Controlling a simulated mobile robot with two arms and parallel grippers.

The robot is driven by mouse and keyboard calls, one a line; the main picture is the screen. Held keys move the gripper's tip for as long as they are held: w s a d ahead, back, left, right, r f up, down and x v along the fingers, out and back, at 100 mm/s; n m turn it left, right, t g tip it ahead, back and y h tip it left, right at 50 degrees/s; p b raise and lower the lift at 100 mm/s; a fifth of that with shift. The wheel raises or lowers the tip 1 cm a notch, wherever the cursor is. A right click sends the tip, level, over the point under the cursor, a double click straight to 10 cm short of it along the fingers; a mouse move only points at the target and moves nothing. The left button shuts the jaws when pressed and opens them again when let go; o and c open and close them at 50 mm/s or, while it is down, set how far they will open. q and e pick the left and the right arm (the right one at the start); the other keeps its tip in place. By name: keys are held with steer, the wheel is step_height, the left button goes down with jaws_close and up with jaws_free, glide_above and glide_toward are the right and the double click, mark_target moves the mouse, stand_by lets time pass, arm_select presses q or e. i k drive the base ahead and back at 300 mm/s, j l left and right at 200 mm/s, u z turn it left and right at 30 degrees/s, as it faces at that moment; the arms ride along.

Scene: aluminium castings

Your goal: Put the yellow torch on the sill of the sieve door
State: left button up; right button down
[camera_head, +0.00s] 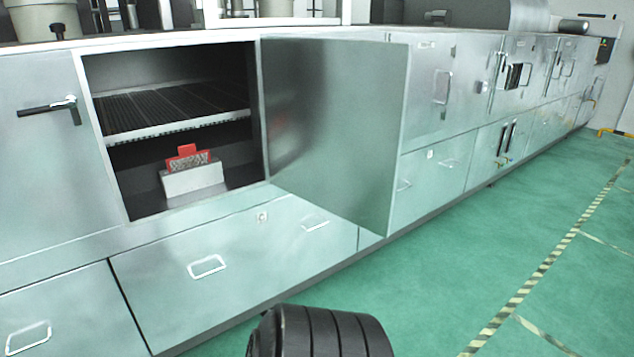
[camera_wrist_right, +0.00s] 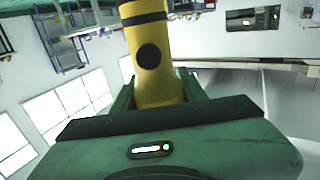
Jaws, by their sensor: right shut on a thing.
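The yellow torch (camera_wrist_right: 150,55), with a black band and a round black spot, shows in the right wrist view. My right gripper (camera_wrist_right: 157,88) is shut on it, and it sticks out from between the green fingers. The torch does not show in the head view. There the sieve door (camera_head: 335,125) stands swung open to the right of a dark compartment. Its sill (camera_head: 195,204) is the lower front edge of the opening and looks bare. My left gripper is in neither view.
Inside the compartment a slatted rack (camera_head: 175,108) lies above a pale block (camera_head: 193,181) with a red-framed piece (camera_head: 188,157) at it. The open door panel juts out over the green floor (camera_head: 440,270). A black lever handle (camera_head: 45,107) sticks out left of the opening.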

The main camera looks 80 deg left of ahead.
mark_target(236, 181)
steer(key=j+u, duration=0.15)
steer(key=u, duration=0.35)
steer(key=j+u, duration=0.15)
steer(key=u, duration=0.35)
steer(key=j+u, duration=0.15)
steer(key=u, duration=0.35)
steer(key=j+u, duration=0.1)
steer(key=u, duration=0.35)
steer(key=i+j+u, duration=0.1)
steer(key=u, duration=0.4)
steer(key=i+j+u, duration=0.35)
steer(key=u, duration=0.15)
steer(key=i+j+u, duration=0.1)
steer(key=i+u, duration=0.4)
steer(key=i, duration=0.4)
